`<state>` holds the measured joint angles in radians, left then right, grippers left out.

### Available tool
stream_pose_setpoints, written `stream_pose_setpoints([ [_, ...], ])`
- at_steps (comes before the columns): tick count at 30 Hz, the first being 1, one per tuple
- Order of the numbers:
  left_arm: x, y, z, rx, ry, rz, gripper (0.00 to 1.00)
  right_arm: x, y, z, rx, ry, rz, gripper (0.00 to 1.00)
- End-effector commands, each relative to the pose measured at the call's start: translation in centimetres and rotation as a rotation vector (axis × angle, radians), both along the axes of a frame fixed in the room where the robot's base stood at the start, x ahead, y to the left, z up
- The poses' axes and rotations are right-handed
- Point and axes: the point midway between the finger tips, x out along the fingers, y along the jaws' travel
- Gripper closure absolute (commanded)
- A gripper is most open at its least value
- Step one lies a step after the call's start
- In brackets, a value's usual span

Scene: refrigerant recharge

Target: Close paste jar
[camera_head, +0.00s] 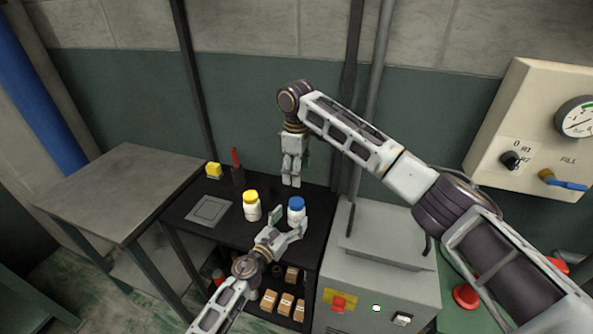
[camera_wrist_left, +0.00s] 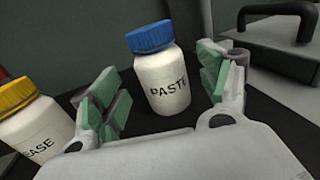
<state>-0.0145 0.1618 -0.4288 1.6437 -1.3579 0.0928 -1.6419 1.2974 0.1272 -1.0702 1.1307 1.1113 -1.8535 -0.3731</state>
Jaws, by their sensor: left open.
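The paste jar is white with a blue lid and stands upright on the black bench, as the head view shows (camera_head: 296,213). In the left wrist view, the jar (camera_wrist_left: 164,82) reads "PASTE". Its blue lid (camera_wrist_left: 150,37) sits on top; I cannot tell whether it is tight. My left gripper (camera_head: 289,224) is open at the jar. In the left wrist view its green-padded fingers (camera_wrist_left: 163,92) stand on either side of the jar, with gaps showing. My right gripper (camera_head: 291,181) points down, just above and slightly left of the blue lid; its opening is unclear.
A white jar with a yellow lid (camera_head: 252,207) stands left of the paste jar. A flat grey plate (camera_head: 208,210), a yellow item (camera_head: 213,170) and a red-topped tool (camera_head: 236,160) are farther left. A grey machine (camera_head: 379,262) stands close on the right.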

Motion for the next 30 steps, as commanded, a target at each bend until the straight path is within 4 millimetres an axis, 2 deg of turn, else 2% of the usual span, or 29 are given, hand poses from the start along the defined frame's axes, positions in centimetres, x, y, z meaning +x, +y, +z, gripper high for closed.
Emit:
stream_pose_setpoints([
  [30,-7.6,4.4,-0.1,-0.002,0.002,0.0,0.24,0.0,0.0,0.0,0.0,0.0,0.0,0.33],
])
